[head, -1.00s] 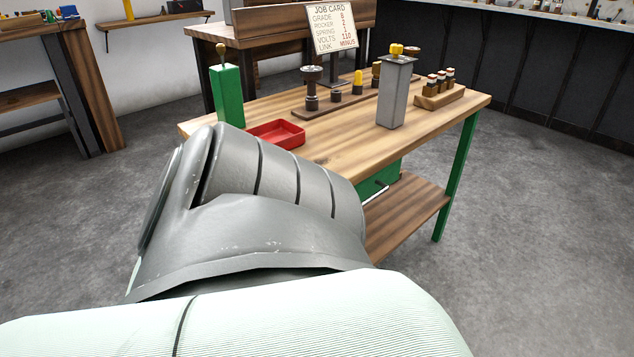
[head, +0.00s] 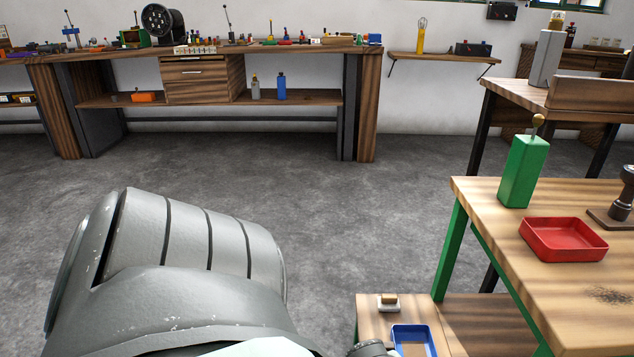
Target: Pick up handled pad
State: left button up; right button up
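My large grey arm link covers the lower left of the head view. Neither of my grippers shows.
The green-legged workbench (head: 485,205) at right carries a green post block (head: 523,172), a red tray (head: 563,239) and a dark fixture (head: 622,195). A long cluttered bench (head: 362,110) lines the back wall. Grey floor (head: 340,190) between them is clear.

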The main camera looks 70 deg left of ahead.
aim_at(387, 302)
jog(key=j+u, duration=0.15)
jog(key=u, duration=1.35)
jog(key=j+z, duration=0.15)
jog(key=j, duration=1.25)
jog(key=i, duration=0.05)
